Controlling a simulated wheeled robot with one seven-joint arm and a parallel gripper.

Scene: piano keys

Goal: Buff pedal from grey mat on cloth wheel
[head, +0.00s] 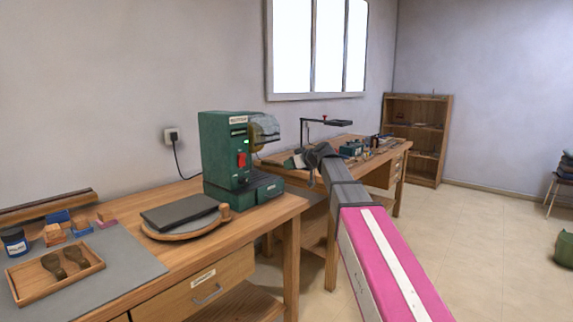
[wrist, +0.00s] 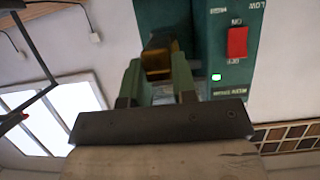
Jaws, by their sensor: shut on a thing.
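My gripper (wrist: 158,80) is shut on a brownish-gold piece, seemingly the pedal (wrist: 160,68), held between its two green fingers in the wrist view. The piece's far end is dark and partly unclear. The green buffing machine (head: 222,150) stands at the bench's right end, its pale cloth wheel (head: 264,130) on its right side. In the wrist view the machine (wrist: 228,75) is close beyond the gripper, its green light lit. I cannot tell whether the piece touches the wheel. In the head view my gripper (head: 298,160) is small, just right of the machine. The grey mat (head: 135,262) lies at front left.
A wooden tray (head: 88,268) with two dark brown pieces sits on the mat. A dark slab (head: 180,212) rests on a round wooden board left of the machine. A second bench (head: 375,165) is behind my arm.

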